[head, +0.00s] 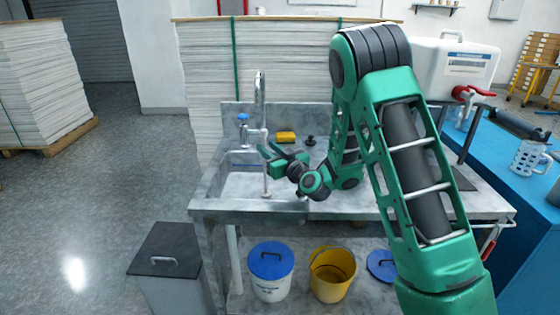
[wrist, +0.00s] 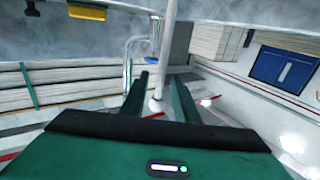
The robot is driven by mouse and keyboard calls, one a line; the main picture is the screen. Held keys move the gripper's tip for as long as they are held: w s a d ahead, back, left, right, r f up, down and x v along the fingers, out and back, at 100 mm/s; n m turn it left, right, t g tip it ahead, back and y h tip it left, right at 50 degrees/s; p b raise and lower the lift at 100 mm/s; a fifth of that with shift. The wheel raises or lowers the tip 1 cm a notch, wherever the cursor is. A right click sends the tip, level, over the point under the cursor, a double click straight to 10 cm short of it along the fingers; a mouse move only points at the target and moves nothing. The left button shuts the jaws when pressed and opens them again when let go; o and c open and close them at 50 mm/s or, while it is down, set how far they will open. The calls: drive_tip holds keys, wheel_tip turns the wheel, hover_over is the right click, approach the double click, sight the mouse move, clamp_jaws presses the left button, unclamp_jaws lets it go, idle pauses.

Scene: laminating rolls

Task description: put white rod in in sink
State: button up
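The white rod (head: 266,178) stands upright in the sink (head: 238,186); its lower end appears to be at the basin floor near the drain. My gripper (head: 270,152) is over the basin, around the upper part of the rod. In the wrist view the rod (wrist: 166,45) runs between my two dark green fingers (wrist: 160,78). Gaps show between the rod and the fingers, so the gripper looks open. The fingers hide part of the rod in the head view.
A tall faucet (head: 260,95) rises behind the basin. A yellow sponge (head: 285,137) and a black stopper (head: 310,141) lie on the back of the counter (head: 345,208). A white bucket (head: 270,284) and a yellow bucket (head: 332,286) stand below. A blue table (head: 490,150) is at right.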

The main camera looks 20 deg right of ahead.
drive_tip(key=v, duration=0.9)
idle(0.7)
